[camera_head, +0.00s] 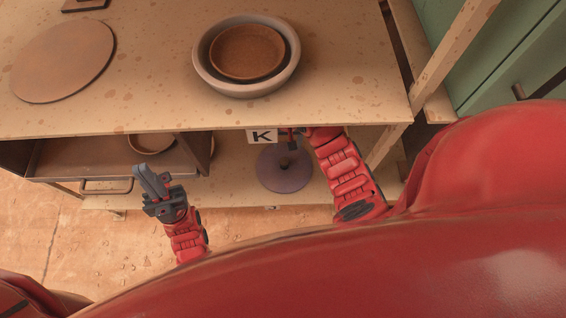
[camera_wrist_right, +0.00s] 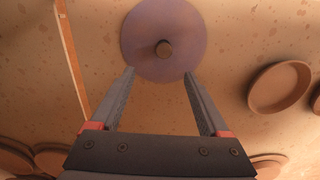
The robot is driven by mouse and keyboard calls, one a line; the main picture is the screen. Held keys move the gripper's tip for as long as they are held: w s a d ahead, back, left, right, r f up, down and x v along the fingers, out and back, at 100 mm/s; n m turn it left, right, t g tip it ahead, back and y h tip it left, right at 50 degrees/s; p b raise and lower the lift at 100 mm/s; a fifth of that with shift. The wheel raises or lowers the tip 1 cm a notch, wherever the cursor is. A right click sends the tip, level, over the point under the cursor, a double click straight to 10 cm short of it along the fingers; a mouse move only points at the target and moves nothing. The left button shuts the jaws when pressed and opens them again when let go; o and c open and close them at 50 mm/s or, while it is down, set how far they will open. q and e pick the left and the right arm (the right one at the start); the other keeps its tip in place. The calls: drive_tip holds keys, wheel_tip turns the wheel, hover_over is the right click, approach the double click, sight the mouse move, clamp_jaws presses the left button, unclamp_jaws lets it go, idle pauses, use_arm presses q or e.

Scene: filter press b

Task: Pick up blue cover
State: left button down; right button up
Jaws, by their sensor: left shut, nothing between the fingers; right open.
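The blue cover (camera_head: 284,170) is a flat, purplish-blue disc with a brown knob in its middle. It lies on the lower shelf, partly beneath the table top's front edge. In the right wrist view the cover (camera_wrist_right: 163,20) is at the top centre, knob facing me. My right gripper (camera_wrist_right: 159,74) is open and empty, its fingers pointing toward the cover, with the knob beyond the gap between the tips. In the head view the right gripper is mostly hidden beneath the table top. My left gripper (camera_head: 141,172) is shut and empty, in front of the drawer at the left.
A drawer (camera_head: 85,158) with a handle stands open at left, a small bowl (camera_head: 152,143) inside. The table top (camera_head: 150,90) holds a round board (camera_head: 63,60) and a grey bowl (camera_head: 247,90). A K sign (camera_head: 262,136) hangs near the cover. A wooden post (camera_head: 450,60) stands right.

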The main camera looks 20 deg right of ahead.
wheel_tip(320, 180, down, 11)
drive_tip(key=b, duration=0.3)
drive_tip(key=shift+r, duration=0.2)
drive_tip(key=shift+w+a+f+b, duration=0.1)
drive_tip(key=shift+f+b, duration=0.2)
drive_tip(key=shift+f, duration=0.6)
drive_tip(key=shift+w+a+f+b, duration=0.15)
drive_tip(key=shift+f+b, duration=0.2)
drive_tip(key=shift+f, duration=0.6)
drive_tip(key=shift+w+a+f+b, duration=0.1)
drive_tip(key=shift+f+b, duration=0.2)
drive_tip(key=shift+f, duration=0.6)
clamp_jaws()
